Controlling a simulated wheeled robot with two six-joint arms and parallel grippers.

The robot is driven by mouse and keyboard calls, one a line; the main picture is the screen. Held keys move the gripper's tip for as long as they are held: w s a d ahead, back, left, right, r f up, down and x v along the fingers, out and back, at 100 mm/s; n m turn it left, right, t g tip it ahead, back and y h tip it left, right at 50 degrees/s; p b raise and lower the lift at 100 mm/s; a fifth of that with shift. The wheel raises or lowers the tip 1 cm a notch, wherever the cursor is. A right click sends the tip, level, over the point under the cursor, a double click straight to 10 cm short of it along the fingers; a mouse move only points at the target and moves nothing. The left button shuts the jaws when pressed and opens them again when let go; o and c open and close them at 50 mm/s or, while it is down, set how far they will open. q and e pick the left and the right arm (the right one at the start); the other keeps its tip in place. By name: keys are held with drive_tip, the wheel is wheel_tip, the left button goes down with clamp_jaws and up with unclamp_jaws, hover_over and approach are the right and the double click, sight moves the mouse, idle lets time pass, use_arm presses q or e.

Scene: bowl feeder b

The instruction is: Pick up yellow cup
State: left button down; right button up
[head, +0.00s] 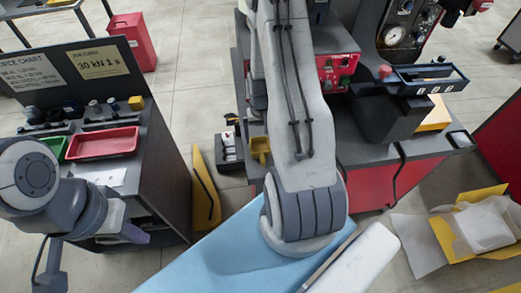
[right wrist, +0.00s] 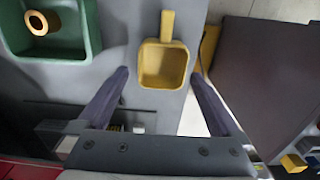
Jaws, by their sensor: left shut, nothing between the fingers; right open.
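The yellow cup (right wrist: 163,65) is a squarish scoop-like cup with a short handle pointing to the top of the right wrist view. I see into its open top. It also shows in the head view (head: 261,146), just left of my right arm. My right gripper (right wrist: 160,76) is open, with one finger on each side of the cup's lower part in the picture; whether they touch it I cannot tell. My right gripper is hidden behind its arm in the head view. My left gripper (head: 135,235) is shut and empty at the lower left, far from the cup.
A green bin (right wrist: 52,52) with a brass ring (right wrist: 38,22) is left of the cup. In the head view, a dark cabinet (head: 160,175) with a red tray (head: 103,143) stands left. A black machine part (head: 390,118) is right of my right arm.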

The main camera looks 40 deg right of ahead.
sight(260, 150)
drive_tip(key=shift+a+f+p, duration=0.1)
drive_tip(key=shift+f+p, duration=0.2)
drive_tip(key=shift+f, duration=0.3)
wheel_tip(260, 150, down, 3)
drive_tip(key=shift+w+f+p, duration=0.1)
drive_tip(key=shift+f+p, duration=0.05)
drive_tip(key=shift+p, duration=0.45)
drive_tip(key=shift+f, duration=0.45)
drive_tip(key=c, duration=1.3)
drive_tip(key=shift+w+r, duration=0.1)
drive_tip(key=shift+r, duration=0.1)
